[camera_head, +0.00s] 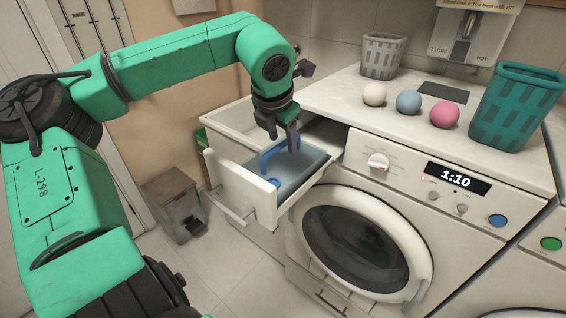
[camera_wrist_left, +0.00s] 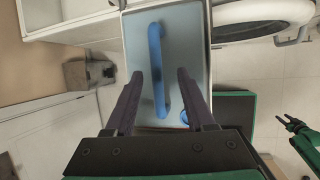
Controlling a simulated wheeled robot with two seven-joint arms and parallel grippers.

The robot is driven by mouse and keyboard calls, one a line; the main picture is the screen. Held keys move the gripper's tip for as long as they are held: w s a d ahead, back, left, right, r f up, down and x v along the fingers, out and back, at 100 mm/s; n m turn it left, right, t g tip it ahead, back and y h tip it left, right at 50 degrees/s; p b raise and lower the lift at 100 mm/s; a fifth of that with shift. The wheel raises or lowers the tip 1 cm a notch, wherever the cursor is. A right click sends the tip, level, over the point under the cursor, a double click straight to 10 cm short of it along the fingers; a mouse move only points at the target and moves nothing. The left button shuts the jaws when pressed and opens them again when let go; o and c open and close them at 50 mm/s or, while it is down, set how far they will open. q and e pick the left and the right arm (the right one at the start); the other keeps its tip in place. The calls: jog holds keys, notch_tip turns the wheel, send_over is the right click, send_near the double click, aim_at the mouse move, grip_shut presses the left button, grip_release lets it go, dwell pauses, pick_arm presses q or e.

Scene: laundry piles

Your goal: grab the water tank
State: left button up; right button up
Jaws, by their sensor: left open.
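The water tank (camera_head: 308,162) is a grey-blue box with a blue handle (camera_head: 267,160), lying in the pulled-out drawer (camera_head: 237,187) of the washing machine. My left gripper (camera_head: 293,140) is open just over the tank, pointing down at the handle. In the left wrist view, the tank (camera_wrist_left: 190,50) is below the left gripper (camera_wrist_left: 159,76), and the blue handle (camera_wrist_left: 156,60) runs lengthwise between the two open fingers. I cannot tell whether the fingers touch it. A green arm end with dark tips, seemingly my right gripper (camera_wrist_left: 292,122), shows small at the right; its opening is unclear.
The washing machine (camera_head: 405,165) has a round door (camera_head: 355,235) below. On its top stand a grey basket (camera_head: 383,56), a teal basket (camera_head: 515,105) and white, blue and pink balls (camera_head: 409,102). A grey bin (camera_head: 177,203) stands on the floor left of the drawer.

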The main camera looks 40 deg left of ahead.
aim_at(282, 144)
pick_arm(q)
jog(key=x, duration=0.1)
jog(key=p+x, duration=0.1)
jog(key=x, duration=0.1)
jog(key=shift+w+a+f, duration=0.1)
jog(key=shift+a+f, duration=0.15)
jog(key=shift+a, duration=0.1)
jog(key=shift+d, duration=0.15)
jog(key=shift+f+b, duration=0.2)
jog(key=shift+b, duration=0.35)
grip_shut()
dwell(0.9)
jog(key=shift+r, duration=0.15)
